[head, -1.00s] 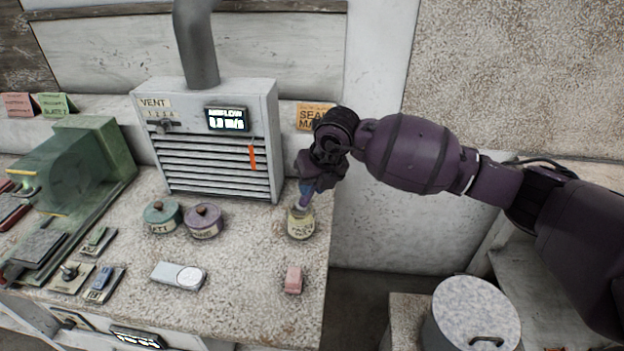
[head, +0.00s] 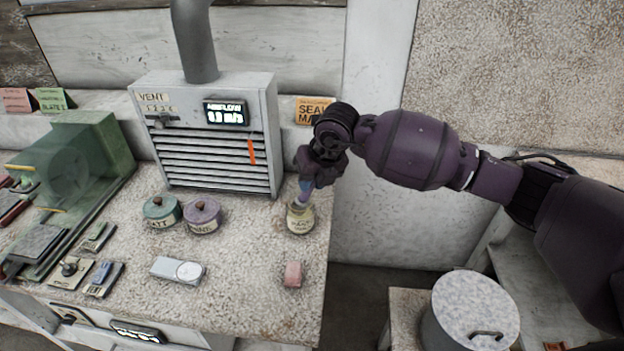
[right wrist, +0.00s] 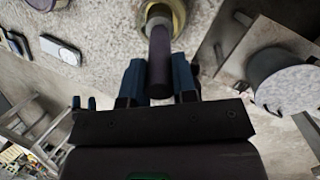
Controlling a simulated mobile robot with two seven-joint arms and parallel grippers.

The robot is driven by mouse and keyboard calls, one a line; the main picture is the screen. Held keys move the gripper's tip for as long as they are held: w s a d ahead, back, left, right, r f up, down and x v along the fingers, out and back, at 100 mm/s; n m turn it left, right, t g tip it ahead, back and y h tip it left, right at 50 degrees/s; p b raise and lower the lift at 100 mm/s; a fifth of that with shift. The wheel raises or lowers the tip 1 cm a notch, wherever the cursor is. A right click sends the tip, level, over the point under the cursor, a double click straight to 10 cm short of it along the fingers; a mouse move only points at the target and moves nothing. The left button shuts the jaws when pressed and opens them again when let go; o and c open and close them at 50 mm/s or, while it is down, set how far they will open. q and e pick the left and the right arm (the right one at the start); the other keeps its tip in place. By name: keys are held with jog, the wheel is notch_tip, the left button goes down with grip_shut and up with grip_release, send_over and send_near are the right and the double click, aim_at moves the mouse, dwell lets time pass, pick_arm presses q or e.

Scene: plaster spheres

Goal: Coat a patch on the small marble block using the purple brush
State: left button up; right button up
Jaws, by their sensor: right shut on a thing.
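The brush (head: 305,190), purple near the top, is held by my right gripper (head: 312,178). Its lower end is in the mouth of a small cream jar (head: 299,220) near the right edge of the counter. In the right wrist view the dark handle (right wrist: 160,62) lies between the blue fingers of the right gripper (right wrist: 160,82), above the jar's yellowish rim (right wrist: 180,16). The bristles are hidden in the jar. A small pinkish block (head: 292,274), which may be the marble block, lies on the counter in front of the jar. My left gripper is not in view.
A vent box (head: 210,140) stands behind the jar. A teal pot (head: 161,212) and a purple pot (head: 202,217) stand left of it. A grey device (head: 178,271) lies in front of them. A lidded bin (head: 470,312) stands right of the counter. Counter between device and block is clear.

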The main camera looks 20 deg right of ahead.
jog(key=shift+f, duration=0.45)
dwell(0.3)
jog(key=shift+f, duration=0.15)
dwell(0.6)
jog(key=shift+f, duration=0.1)
dwell(0.5)
